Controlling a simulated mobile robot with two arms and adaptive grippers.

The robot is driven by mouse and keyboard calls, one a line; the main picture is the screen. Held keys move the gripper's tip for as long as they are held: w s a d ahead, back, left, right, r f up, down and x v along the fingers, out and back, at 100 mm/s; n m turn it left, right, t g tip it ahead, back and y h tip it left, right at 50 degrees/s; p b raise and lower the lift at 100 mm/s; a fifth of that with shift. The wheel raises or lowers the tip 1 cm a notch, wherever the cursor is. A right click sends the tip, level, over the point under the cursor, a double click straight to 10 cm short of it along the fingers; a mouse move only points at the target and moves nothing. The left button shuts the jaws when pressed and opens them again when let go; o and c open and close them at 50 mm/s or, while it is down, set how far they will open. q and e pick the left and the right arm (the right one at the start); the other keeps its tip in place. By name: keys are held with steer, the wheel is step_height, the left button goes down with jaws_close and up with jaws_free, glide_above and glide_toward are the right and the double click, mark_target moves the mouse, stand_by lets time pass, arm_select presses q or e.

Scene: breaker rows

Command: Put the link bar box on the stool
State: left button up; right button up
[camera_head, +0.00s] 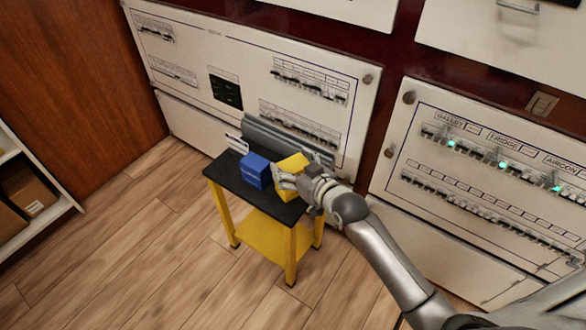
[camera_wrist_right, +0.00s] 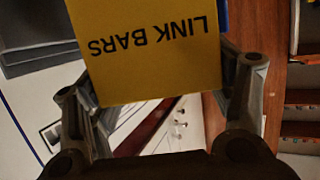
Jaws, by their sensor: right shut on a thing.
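The link bar box is yellow (camera_head: 291,166) and is at the right end of the stool's top in the head view. In the right wrist view the link bar box (camera_wrist_right: 145,50) shows the words "LINK BARS" upside down between the fingers. My right gripper (camera_head: 294,181) is shut on it from the right. I cannot tell whether the box touches the stool top. The stool (camera_head: 229,179) has a black top, yellow legs and a yellow lower shelf. My left gripper is not in view.
A blue box (camera_head: 255,171) stands on the stool close to the left of the yellow box. A grey long object (camera_head: 270,139) lies behind them by the white breaker panel (camera_head: 300,75). A shelf with cardboard boxes (camera_head: 30,190) is at the left. The wooden floor in front is clear.

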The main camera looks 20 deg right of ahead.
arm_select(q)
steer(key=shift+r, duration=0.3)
arm_select(e)
steer(key=shift+f, duration=0.15)
steer(key=o, duration=1.6)
steer(key=shift+f, duration=0.15)
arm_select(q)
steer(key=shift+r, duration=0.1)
